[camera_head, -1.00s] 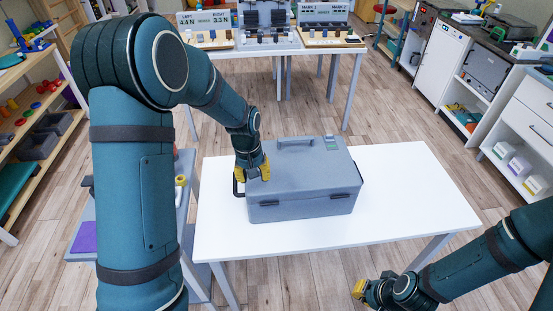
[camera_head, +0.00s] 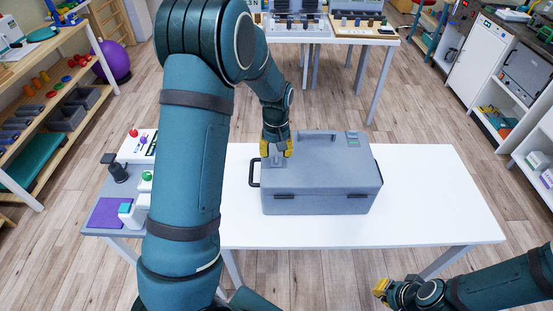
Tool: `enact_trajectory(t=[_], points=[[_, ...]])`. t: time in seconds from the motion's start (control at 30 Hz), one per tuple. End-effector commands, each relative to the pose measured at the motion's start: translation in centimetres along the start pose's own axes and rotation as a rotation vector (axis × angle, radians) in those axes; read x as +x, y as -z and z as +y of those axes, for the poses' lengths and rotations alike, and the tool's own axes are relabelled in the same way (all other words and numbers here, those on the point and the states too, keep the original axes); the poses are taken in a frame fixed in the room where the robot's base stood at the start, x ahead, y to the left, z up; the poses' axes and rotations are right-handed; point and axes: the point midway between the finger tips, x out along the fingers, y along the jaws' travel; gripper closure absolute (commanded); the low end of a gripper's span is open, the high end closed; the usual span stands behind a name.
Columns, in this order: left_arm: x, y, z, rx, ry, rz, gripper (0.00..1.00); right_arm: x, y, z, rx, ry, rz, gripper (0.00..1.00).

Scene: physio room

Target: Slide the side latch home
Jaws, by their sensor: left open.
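A grey case (camera_head: 325,178) with a closed lid stands on the white table. A small grey fitting (camera_head: 278,162), perhaps the side latch, shows on the left part of its lid; its exact position is too small to tell. My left gripper (camera_head: 277,151), with yellow fingertips, is open and points down at the left part of the lid, right by this fitting. I cannot tell whether it touches it. My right gripper (camera_head: 381,288) is low in front of the table's near edge, away from the case; its finger gap is unclear.
The white table (camera_head: 430,205) is clear to the right of the case. A dark handle (camera_head: 254,173) sticks out from the case's left side. A side table (camera_head: 100,228) with a purple pad and small devices stands at left, partly hidden by my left arm.

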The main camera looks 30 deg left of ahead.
Motion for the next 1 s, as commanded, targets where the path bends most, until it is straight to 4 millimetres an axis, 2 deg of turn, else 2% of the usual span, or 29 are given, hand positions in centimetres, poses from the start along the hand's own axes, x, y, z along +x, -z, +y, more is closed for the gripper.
enact_trajectory(t=[0.1, 0.23, 0.6, 0.63, 0.7, 0.77, 1.0], points=[[1.9, 0.0, 0.0, 0.000, 0.001, -0.002, 0.59, 0.2, 0.0, 0.1, 0.000, -0.001, 0.000, 1.00], [3.0, 0.0, 0.0, -0.001, 0.000, -0.001, 0.59, 0.4, 0.0, 0.1, 0.000, -0.001, 0.000, 1.00], [3.5, 0.0, 0.1, 0.000, -0.001, 0.001, 0.59, 0.4, 0.0, 0.1, 0.000, -0.001, 0.000, 1.00], [3.5, 0.0, 0.1, 0.000, -0.001, 0.001, 0.56, 0.4, 0.0, 0.1, 0.000, -0.001, 0.000, 1.00], [3.5, 0.0, 0.1, 0.000, -0.001, 0.001, 0.80, 0.4, 0.0, 0.1, 0.000, -0.001, 0.000, 1.00], [3.5, 0.0, 0.1, 0.000, -0.001, 0.001, 1.00, 0.4, 0.0, 0.1, 0.000, -0.001, 0.000, 1.00], [3.5, 0.0, 0.0, 0.000, -0.001, 0.000, 1.00, 0.4, 0.0, 0.1, 0.000, -0.001, 0.000, 1.00]])
